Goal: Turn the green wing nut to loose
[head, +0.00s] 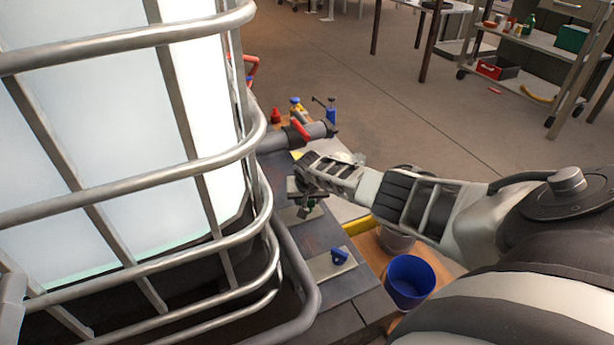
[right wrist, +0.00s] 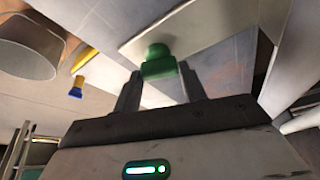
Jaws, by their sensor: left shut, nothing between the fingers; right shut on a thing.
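The green wing nut (right wrist: 158,62) stands out from a pale plate (right wrist: 190,25) in the right wrist view. My right gripper (right wrist: 160,86) has its two fingers on either side of the nut and is shut on it. In the head view the same green nut (head: 311,205) is mostly hidden under my right gripper (head: 306,200), whose arm comes in from the right. The nut's turning angle is hard to tell. My left gripper is not in view.
A caged white tank (head: 110,130) fills the left side. A blue wing nut (head: 340,256) sits on another plate nearer me. A blue bucket (head: 408,284) stands at the right of the bench. A grey pipe (head: 285,138) with a red-handled valve (head: 300,130) lies beyond the gripper.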

